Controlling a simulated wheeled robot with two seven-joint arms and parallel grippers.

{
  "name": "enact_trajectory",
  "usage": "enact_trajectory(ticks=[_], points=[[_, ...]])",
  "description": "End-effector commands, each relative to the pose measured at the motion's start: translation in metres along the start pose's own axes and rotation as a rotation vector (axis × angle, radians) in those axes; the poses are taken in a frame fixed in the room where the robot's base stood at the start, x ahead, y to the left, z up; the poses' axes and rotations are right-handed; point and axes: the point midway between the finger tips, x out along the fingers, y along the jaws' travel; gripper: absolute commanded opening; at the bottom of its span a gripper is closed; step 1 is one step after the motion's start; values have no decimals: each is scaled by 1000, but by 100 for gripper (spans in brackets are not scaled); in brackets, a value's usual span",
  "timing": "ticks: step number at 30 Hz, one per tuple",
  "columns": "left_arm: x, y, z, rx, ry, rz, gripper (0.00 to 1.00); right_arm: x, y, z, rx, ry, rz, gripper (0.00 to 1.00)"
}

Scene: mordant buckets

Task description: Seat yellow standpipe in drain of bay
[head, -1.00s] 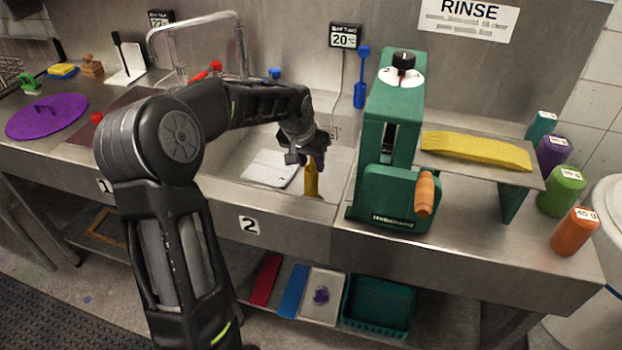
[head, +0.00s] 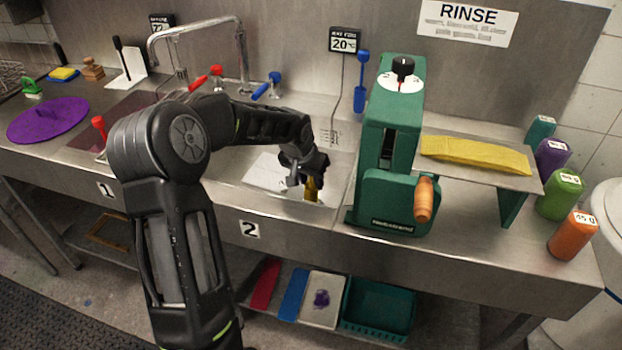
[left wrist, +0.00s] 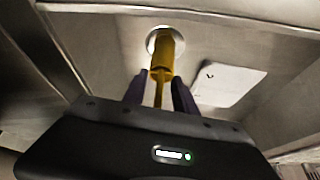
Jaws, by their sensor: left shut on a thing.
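The yellow standpipe (head: 311,189) is upright or nearly so in bay 2, the sink basin (head: 340,170) behind the "2" label. My left gripper (head: 303,172) is shut on it and hides its upper part in the head view. In the left wrist view the standpipe (left wrist: 166,50) runs from between my left gripper's fingers (left wrist: 157,88) to the round pale drain (left wrist: 158,38). Its far end overlaps the drain opening; I cannot tell whether it is inside or just above. The drain does not show clearly in the head view. My right gripper is out of view.
A white sheet (head: 262,172) lies on the basin floor beside the standpipe. A green hand-cranked machine (head: 390,150) stands on the counter right of the basin. The metal faucet (head: 200,27) and red and blue tap levers are behind my left arm.

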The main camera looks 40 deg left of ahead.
Motion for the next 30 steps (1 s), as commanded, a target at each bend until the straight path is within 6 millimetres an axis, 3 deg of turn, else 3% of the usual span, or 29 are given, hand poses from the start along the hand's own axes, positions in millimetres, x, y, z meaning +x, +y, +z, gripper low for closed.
enact_trajectory(ticks=[3, 4, 11, 23, 30], points=[[4, 0, 2, 0, 0, 0, 0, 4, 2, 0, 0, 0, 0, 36], [3, 0, 1, 0, 0, 0, 36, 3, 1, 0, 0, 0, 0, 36], [2, 0, 1, 0, 0, 0, 55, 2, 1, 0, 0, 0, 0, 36], [-4, 0, -1, 0, 1, -1, 55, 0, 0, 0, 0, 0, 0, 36], [-40, 0, -1, 1, 5, -2, 55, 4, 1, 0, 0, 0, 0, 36]])
